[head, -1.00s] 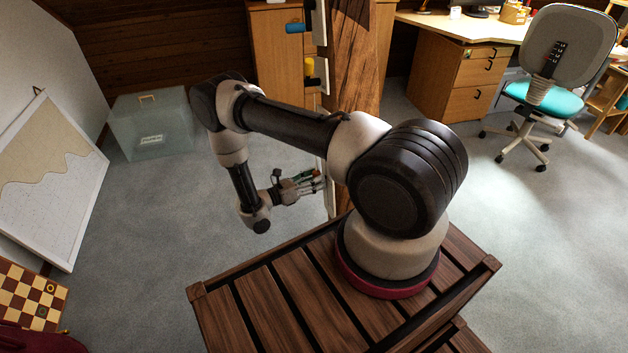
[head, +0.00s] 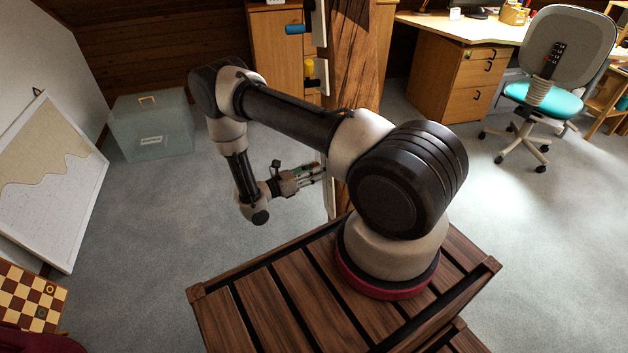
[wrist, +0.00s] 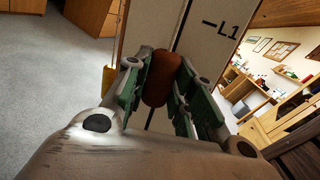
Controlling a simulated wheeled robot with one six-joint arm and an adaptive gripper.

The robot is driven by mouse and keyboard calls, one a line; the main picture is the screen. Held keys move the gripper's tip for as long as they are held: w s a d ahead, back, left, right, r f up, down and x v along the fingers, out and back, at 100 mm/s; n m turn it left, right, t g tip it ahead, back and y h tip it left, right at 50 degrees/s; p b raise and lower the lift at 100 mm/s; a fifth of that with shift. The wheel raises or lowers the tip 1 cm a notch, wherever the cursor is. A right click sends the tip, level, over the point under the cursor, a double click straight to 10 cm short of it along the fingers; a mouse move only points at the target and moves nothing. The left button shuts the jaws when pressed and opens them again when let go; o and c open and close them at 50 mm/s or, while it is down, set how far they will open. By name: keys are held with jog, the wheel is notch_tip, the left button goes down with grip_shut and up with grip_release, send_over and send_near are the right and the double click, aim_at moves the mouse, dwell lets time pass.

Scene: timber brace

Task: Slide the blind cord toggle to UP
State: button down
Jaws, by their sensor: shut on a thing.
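The toggle (wrist: 159,78) is a rounded reddish-brown piece in the wrist view. It sits in front of a pale board (wrist: 203,55) with a dark line running along it and a black "L1" mark. My gripper (wrist: 160,72) is shut on the toggle, with green finger pads on both sides of it. In the head view my gripper (head: 312,174) is beside the lower part of the timber post (head: 356,65). The toggle cannot be made out there. No UP mark is readable in these frames.
Blue (head: 294,29) and yellow (head: 309,68) handles stick out by the post, above my gripper. A clear box (head: 151,125) stands on the floor at left. A desk (head: 450,40) and a swivel chair (head: 556,65) are at right. Carpet left of my gripper is clear.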

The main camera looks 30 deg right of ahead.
jog(key=w+r, duration=0.2)
jog(key=r, duration=0.6)
jog(key=w+d+r, duration=0.1)
jog(key=w+r, duration=0.2)
jog(key=r, duration=0.5)
jog(key=shift+d+r, duration=0.15)
jog(key=shift+r, duration=0.05)
jog(key=c, duration=1.4)
grip_release()
jog(key=shift+r, duration=0.1)
jog(key=shift+c, duration=0.2)
jog(key=shift+o, duration=1.3)
jog(key=a, duration=1.2)
